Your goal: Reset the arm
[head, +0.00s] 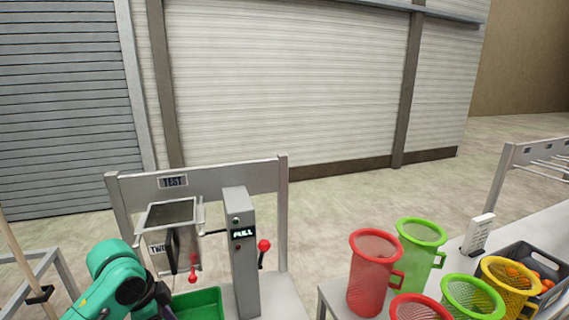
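My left arm reaches in at the lower left of the head view, a green jointed arm with a dark joint at its end. Its gripper fingers do not show, so I cannot see what they do. My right arm and gripper are out of view.
A grey stand with a TEST sign (173,181) holds a metal box (171,238), a FULL post (243,260) and a red-knobbed lever (263,246). A green bin (200,304) sits below. Red (374,275), green (420,250) and yellow (508,285) mesh baskets crowd the right table. A grey crate (548,294) holds orange items.

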